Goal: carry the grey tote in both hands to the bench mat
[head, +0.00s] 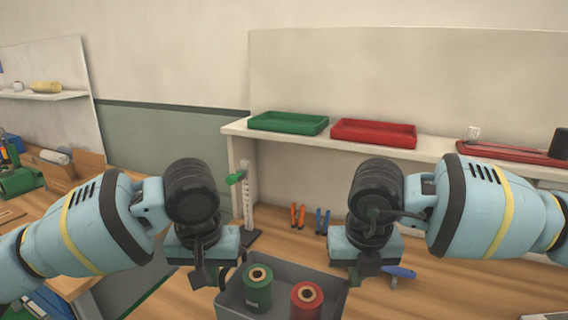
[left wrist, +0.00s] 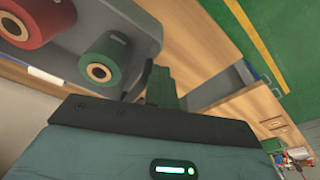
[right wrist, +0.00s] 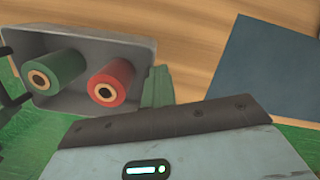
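The grey tote (head: 334,290) is low in the middle of the head view, between my two grippers, with a green spool (head: 257,287) and a red spool (head: 306,300) upright inside. My left gripper (head: 212,272) is at its left end and my right gripper (head: 362,270) at its right end. The tote appears held up, with green floor under it in the right wrist view. Both grippers look shut on its ends, though the contact is partly hidden. A dark blue mat (right wrist: 265,65) lies on the wooden bench in the right wrist view, right of the tote.
The wooden bench (head: 470,285) stretches beyond the tote. A stand with a green knob (head: 236,178), orange pliers (head: 297,216), blue pliers (head: 322,221) and a blue-handled tool (head: 400,272) are on it. A green tray (head: 288,123) and a red tray (head: 373,133) sit on the shelf behind.

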